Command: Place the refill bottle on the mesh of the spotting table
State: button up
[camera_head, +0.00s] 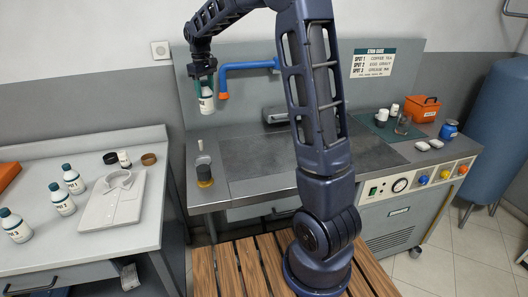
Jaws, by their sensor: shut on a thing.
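My gripper (204,82) is at the upper left of the spotting table and points down. The bottle hangs roughly upright in front of the grey back panel, above the table's left part. The spotting table's dark mesh (250,154) fills the middle of the worktop. My arm hides part of the mesh.
A blue pipe with an orange nozzle (223,96) is just right of the bottle. A green mat (383,127) with small items lies at the right. Several bottles and a folded shirt (112,200) are on the left table.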

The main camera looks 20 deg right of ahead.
jog(key=s+d+f+m, duration=0.1)
jog(key=s+d+m, duration=0.3)
jog(key=d, duration=1.1)
jog(key=s+d+f+m, duration=0.1)
jog(key=s+d+m, duration=0.35)
jog(key=d, duration=1.05)
notch_tip(320, 180, down, 19)
jog(key=s+n, duration=0.2)
jog(key=shift+a, duration=0.25)
jog(key=shift+f, duration=0.15)
jog(key=o, duration=1.1)
jog(key=shift+o, duration=0.3)
